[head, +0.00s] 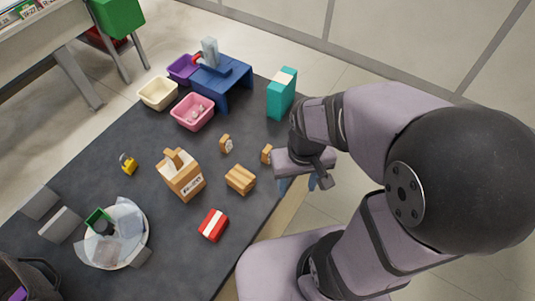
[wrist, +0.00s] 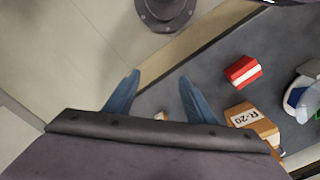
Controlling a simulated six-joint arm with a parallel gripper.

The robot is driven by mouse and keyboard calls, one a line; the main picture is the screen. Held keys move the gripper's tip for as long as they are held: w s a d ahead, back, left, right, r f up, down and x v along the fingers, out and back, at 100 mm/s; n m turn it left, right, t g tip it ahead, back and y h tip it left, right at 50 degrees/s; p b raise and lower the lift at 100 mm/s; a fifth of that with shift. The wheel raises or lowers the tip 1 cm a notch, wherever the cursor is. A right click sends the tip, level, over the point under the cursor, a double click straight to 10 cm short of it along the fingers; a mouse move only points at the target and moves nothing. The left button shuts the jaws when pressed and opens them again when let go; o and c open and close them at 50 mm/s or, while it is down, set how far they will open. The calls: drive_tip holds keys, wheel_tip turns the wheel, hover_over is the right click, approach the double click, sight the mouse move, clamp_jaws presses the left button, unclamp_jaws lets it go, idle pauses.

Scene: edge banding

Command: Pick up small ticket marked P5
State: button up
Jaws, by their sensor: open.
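No ticket with a readable P5 mark shows in either view. Two small orange-brown pieces lie on the dark mat: one with a pale round face (head: 226,143) near the middle, and one (head: 266,153) just left of my gripper. Their markings are too small to read. My gripper (head: 297,184) is over the mat's right edge, with blue fingers pointing down. In the wrist view my gripper (wrist: 158,78) has its fingers apart, with nothing held between the tips. A small pale and orange bit (wrist: 160,116) shows between the finger bases, partly hidden by the gripper body.
A labelled carton (head: 182,183), a wooden block stack (head: 240,180) and a red-white box (head: 213,225) stand on the mat (head: 175,245). A teal box (head: 281,95), blue stand (head: 235,92) and pink bin (head: 193,112) are behind. A round plate (head: 143,230) holds bags.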

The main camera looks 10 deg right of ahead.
drive_tip(key=shift+r, duration=0.1)
wheel_tip(320, 180, up, 5)
drive_tip(key=w+d+f+n+t+h+b, duration=0.1)
drive_tip(key=w+d+f+t+b, duration=0.15)
drive_tip(key=w+d+t, duration=0.55)
drive_tip(key=w+d+f+n+t+h+b, duration=0.1)
drive_tip(key=w+d+b, duration=0.25)
drive_tip(key=w, duration=0.85)
wheel_tip(320, 180, up, 2)
drive_tip(key=n+t+y+b, duration=0.4)
drive_tip(key=n+y+b, duration=0.4)
drive_tip(key=y, duration=0.7)
hover_over(267, 154)
drive_tip(key=d, duration=0.3)
drive_tip(key=m, duration=0.1)
drive_tip(key=f, duration=1.7)
drive_tip(key=shift+s+f, duration=0.15)
drive_tip(key=shift+s, duration=0.15)
drive_tip(key=shift+p+x, duration=1.05)
drive_tip(key=shift+x, duration=2.6)
